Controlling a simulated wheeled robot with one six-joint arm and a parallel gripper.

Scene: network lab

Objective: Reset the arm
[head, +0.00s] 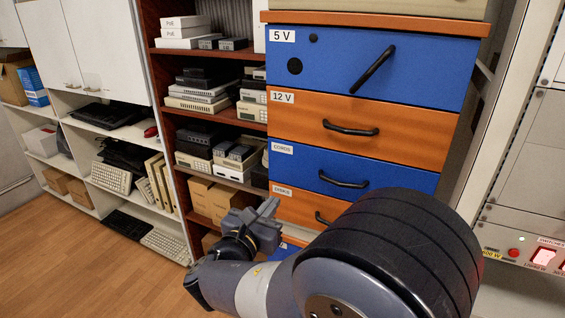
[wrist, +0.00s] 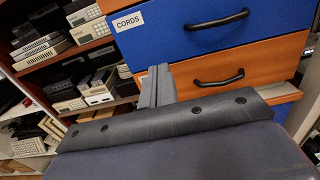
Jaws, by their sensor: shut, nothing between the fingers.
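My arm reaches forward from the lower right in the head view. My gripper (head: 268,213) is shut and empty, in front of the lower left part of the drawer cabinet. In the wrist view my gripper (wrist: 156,76) shows its closed fingers upright, in front of the orange drawer below the CORDS drawer. It looks apart from the drawer fronts, though the exact gap cannot be told.
A cabinet has a blue 5 V drawer (head: 345,66), an orange 12 V drawer (head: 400,135) and a blue CORDS drawer (head: 400,184), all looking closed. Shelves of devices (head: 208,120) stand left. A power panel (head: 520,250) is at right. Wooden floor (head: 90,255) is open at lower left.

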